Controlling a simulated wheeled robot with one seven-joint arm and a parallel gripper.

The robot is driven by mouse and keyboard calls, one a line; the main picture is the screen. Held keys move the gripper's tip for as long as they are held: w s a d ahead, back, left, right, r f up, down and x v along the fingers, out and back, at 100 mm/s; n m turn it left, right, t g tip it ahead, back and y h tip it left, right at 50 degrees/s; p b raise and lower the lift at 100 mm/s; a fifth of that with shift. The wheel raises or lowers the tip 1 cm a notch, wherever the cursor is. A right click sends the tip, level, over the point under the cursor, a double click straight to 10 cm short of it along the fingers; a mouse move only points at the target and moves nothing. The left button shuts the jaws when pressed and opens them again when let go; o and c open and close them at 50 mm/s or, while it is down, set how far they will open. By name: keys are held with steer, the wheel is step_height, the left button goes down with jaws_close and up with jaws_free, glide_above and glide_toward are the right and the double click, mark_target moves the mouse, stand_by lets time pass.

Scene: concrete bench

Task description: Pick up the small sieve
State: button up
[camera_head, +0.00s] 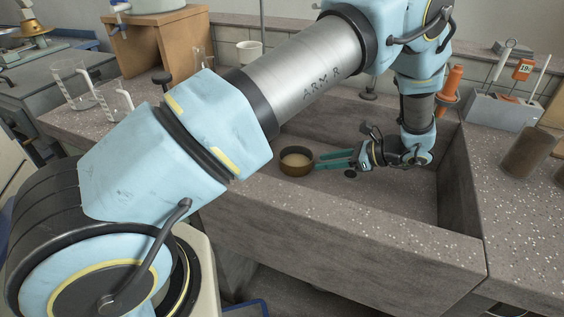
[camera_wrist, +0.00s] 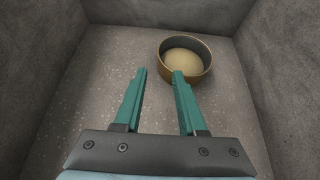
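The small sieve (camera_head: 297,160) is a round, shallow thing with a brown rim wall and a pale tan inside. It rests on the floor of the sunken basin (camera_head: 345,205) in the bench. It also shows in the wrist view (camera_wrist: 185,58), upper right of centre. My gripper (camera_head: 318,160) has two teal fingers reaching left toward the sieve. In the wrist view the fingers (camera_wrist: 160,73) are apart with nothing between them. The right fingertip overlaps the sieve's near rim; I cannot tell whether it touches.
Basin walls stand close on several sides. A grey box with tools (camera_head: 503,110) and a brown cylinder (camera_head: 530,153) stand at the right. The basin floor is otherwise clear.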

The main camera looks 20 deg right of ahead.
mark_target(296, 161)
steer(key=p+x, duration=0.1)
steer(key=x, duration=0.3)
steer(key=shift+w+a, duration=0.15)
steer(key=shift+w, duration=0.05)
steer(key=shift+p+x, duration=0.5)
steer(key=shift+x, duration=2.65)
steer(key=shift+s, duration=0.1)
jaws_close()
steer(key=shift+f, duration=0.1)
